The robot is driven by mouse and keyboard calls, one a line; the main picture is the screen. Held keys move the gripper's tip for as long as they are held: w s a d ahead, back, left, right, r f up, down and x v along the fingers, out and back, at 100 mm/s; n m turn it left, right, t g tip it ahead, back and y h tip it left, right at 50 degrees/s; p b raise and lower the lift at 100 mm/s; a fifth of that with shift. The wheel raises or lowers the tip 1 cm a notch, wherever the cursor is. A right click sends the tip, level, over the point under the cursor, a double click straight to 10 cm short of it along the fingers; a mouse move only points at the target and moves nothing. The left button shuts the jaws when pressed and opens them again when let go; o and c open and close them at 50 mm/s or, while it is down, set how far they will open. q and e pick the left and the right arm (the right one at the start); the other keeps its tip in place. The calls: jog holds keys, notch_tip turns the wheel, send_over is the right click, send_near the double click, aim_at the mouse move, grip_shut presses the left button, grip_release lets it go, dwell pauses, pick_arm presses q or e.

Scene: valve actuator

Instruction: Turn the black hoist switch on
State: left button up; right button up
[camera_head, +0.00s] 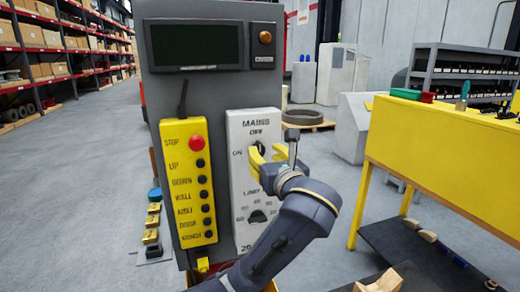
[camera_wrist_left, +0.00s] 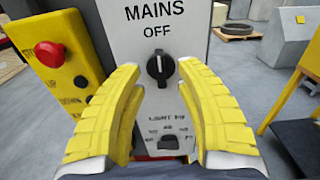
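The black hoist switch (camera_wrist_left: 160,67) is a round rotary knob on the white panel (camera_head: 240,180), under the words MAINS and OFF. In the left wrist view its handle stands upright, with its white mark pointing up at OFF. In the head view it is largely hidden by my fingers, and ON is printed to its left. My left gripper (camera_head: 268,160) is in front of the panel. Its two yellow fingers (camera_wrist_left: 161,90) are spread wide, one on each side below the switch, with nothing between them. My right gripper is in neither view.
A second black knob (camera_head: 257,216) with a limit scale sits lower on the panel. To the left is a yellow button box (camera_head: 188,185) with a red stop button (camera_head: 197,144). A dark screen (camera_head: 195,46) is above. A yellow workbench (camera_head: 440,150) stands at right.

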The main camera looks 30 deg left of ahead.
aim_at(260, 149)
pick_arm(q)
jog(key=shift+x, duration=2.25)
jog(key=shift+o, duration=0.4)
grip_shut()
